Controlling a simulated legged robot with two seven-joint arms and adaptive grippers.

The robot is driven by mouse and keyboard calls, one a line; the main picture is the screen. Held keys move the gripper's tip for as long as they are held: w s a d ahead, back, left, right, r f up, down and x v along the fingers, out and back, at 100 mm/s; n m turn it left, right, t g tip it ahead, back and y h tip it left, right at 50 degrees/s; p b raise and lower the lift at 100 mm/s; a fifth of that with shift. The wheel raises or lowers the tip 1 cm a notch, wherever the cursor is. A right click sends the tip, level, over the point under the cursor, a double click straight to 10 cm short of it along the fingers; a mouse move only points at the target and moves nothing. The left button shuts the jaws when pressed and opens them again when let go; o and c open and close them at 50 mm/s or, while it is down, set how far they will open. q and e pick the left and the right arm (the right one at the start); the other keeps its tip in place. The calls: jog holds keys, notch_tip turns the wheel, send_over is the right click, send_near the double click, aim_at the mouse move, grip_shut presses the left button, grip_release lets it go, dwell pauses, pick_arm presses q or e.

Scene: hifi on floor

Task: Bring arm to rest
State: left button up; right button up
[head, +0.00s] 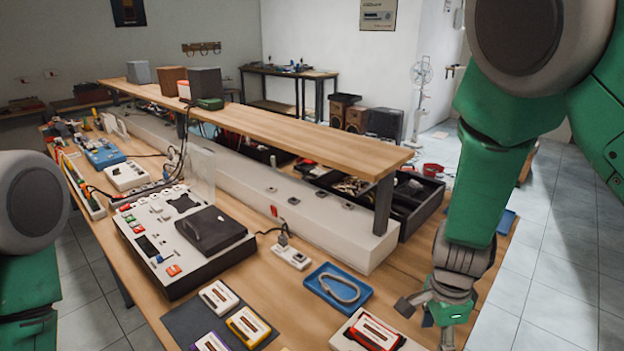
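My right arm (487,190) is green and grey and hangs down at the right of the head view, in front of the workbench's right end. Its gripper (428,322) is low, over or in front of the bench's near right corner. Its fingers look spread apart, with nothing seen between them. My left arm (35,215) shows only as a grey joint and green link at the left edge. The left gripper is out of the picture.
The wooden workbench (240,309) holds a black-and-white console (185,238), several cassettes (248,326), a blue tray (338,289) with a looped cable, and a cassette on a white box (372,334) near my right gripper. A raised wooden shelf (300,122) runs behind. Tiled floor (560,270) lies clear at right.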

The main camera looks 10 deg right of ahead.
jog(key=s+d+f+n+g+h, duration=0.1)
jog(key=s+d+f+n, duration=0.1)
jog(key=s+f+n, duration=0.3)
jog(key=s+d+f+n+h, duration=0.1)
jog(key=s+d+f+n, duration=0.2)
jog(key=s+f, duration=0.3)
jog(key=s+a+f+n+y, duration=0.1)
jog(key=s+f+n, duration=0.1)
jog(key=s+n, duration=0.4)
jog(key=s+a+f+n+y, duration=0.1)
jog(key=s+a+f+n, duration=0.1)
jog(key=s+n, duration=0.35)
notch_tip(320, 180, down, 12)
jog(key=a+t+b, duration=0.1)
jog(key=b, duration=1.1)
jog(key=shift+w+a+r+t+b, duration=0.2)
jog(key=shift+w+t+b, duration=0.1)
jog(key=shift+b, duration=0.1)
